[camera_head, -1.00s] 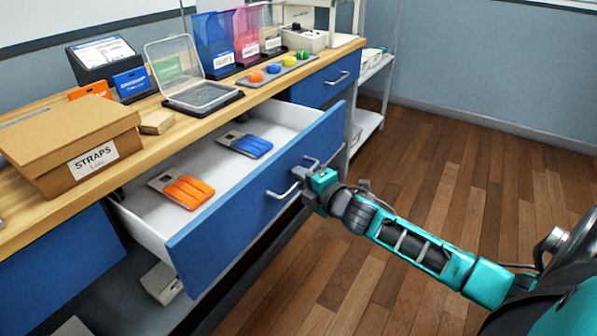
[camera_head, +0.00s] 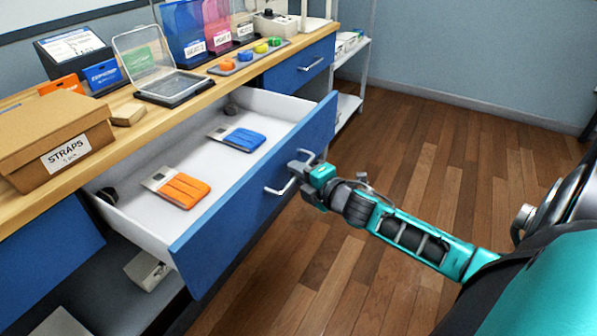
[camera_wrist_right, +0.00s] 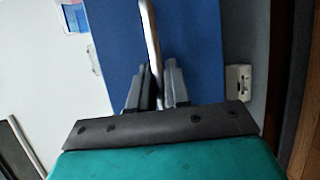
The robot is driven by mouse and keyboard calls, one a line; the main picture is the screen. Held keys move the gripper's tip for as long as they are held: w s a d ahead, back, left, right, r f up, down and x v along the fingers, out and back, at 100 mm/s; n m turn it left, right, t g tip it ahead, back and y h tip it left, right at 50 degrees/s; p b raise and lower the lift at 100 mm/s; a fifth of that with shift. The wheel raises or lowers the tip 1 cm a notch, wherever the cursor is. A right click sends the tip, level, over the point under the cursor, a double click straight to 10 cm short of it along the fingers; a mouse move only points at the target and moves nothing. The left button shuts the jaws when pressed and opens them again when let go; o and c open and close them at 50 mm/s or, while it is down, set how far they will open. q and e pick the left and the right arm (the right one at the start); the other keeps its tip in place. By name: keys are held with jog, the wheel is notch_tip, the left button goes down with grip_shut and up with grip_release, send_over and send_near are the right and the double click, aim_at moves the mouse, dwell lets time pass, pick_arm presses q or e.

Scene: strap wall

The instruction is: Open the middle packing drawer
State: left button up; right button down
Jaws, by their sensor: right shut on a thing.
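The middle packing drawer has a blue front (camera_head: 255,190) and a white inside (camera_head: 205,158), and it stands well out from the bench. A metal bar handle (camera_head: 280,188) is fixed across its front. My right gripper (camera_head: 304,170) is shut on the handle at the right part of the drawer front. In the right wrist view the handle (camera_wrist_right: 150,35) runs up from between the two dark fingers (camera_wrist_right: 155,90), against the blue front. In the drawer lie an orange strap pack (camera_head: 180,189) and a blue strap pack (camera_head: 238,138). My left gripper is not in view.
The wooden bench top (camera_head: 125,140) carries a STRAPS box (camera_head: 50,135), a clear-lidded case (camera_head: 165,75) and a tray of coloured knobs (camera_head: 245,58). Another blue drawer (camera_head: 300,66) is closed at the right. The wooden floor (camera_head: 430,150) is clear.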

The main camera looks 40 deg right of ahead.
jog(key=c, duration=1.4)
grip_release()
jog(key=shift+c, duration=0.2)
pick_arm(q)
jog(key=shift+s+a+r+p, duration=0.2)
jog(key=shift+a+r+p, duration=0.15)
jog(key=shift+p, duration=0.6)
pick_arm(e)
jog(key=s+r, duration=0.2)
jog(key=s, duration=1)
jog(key=shift+s+r, duration=0.2)
jog(key=shift+s, duration=0.15)
jog(key=shift+a, duration=0.15)
